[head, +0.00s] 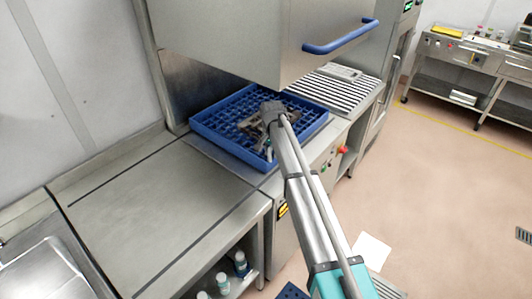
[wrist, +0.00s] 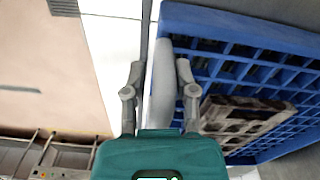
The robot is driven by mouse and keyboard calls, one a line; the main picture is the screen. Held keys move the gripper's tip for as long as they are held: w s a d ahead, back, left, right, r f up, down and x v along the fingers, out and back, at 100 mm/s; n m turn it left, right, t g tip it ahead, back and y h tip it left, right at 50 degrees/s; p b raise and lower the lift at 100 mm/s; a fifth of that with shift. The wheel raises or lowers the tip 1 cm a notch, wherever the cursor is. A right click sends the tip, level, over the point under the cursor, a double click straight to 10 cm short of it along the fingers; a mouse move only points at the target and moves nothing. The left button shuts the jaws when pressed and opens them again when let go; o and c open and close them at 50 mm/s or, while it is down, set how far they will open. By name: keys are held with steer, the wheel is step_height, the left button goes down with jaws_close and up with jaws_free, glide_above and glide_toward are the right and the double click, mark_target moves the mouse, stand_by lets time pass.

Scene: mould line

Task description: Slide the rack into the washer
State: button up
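The blue rack (head: 228,146) lies flat in the washer (head: 230,40) under its raised hood, its near corner toward the counter. A brownish-grey piece (head: 252,126) lies in it; it also shows in the wrist view (wrist: 240,112). My gripper (wrist: 160,66) is at the rack's near side, its fingers apart. A pale, elongated surface shows between the fingers; I cannot tell what it is or whether they touch it. The blue rack wall (wrist: 172,22) is just right of the fingers. In the head view my arm hides the fingertips and part of the rack.
A bare steel counter (head: 150,205) adjoins the washer at the left, with bottles (head: 241,264) on a shelf below. A striped draining surface (head: 335,90) is at the right. The blue handle (head: 340,37) sits on the raised hood. Open floor (head: 430,190) lies right.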

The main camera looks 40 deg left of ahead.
steer(key=shift+o, duration=1)
steer(key=shift+w, duration=0.15)
steer(key=shift+s+a, duration=0.1)
steer(key=shift+s, duration=0.2)
